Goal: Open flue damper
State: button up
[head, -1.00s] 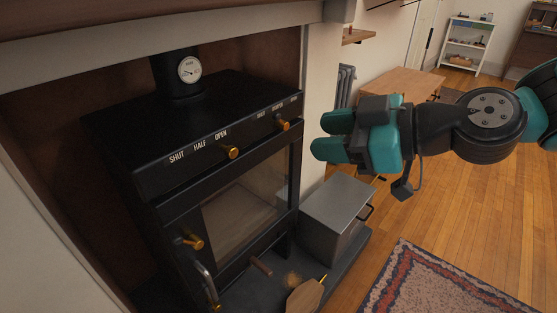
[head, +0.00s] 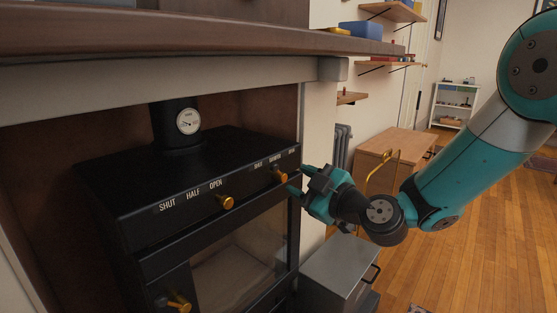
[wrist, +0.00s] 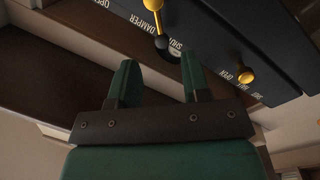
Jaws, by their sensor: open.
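The black stove (head: 140,205) fills the left of the head view. Its damper knob (head: 279,177), a brass piece at the front's right end, sits below a row of small white labels. In the wrist view the brass damper control (wrist: 155,14) is at the top, beside the words DAMPER and SHUT, with OPEN to the left. My gripper (head: 299,180) is just right of this knob in the head view. In the wrist view its two green fingers (wrist: 158,68) are apart, with nothing between them. Whether they touch the knob cannot be told.
A second brass knob (head: 226,202) sits below SHUT, HALF and OPEN; a door knob (head: 178,302) is lower. The mantel shelf (head: 200,38) overhangs the stove. A grey metal box (head: 335,270) stands below my gripper. A wooden cabinet (head: 385,150) is behind. Floor at right is open.

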aim_at(278, 171)
jog(key=p+x, duration=0.1)
jog(key=x, duration=0.6)
jog(key=shift+w+a+p, duration=0.15)
jog(key=shift+w+p, duration=0.05)
jog(key=shift+p, duration=0.2)
grip_shut()
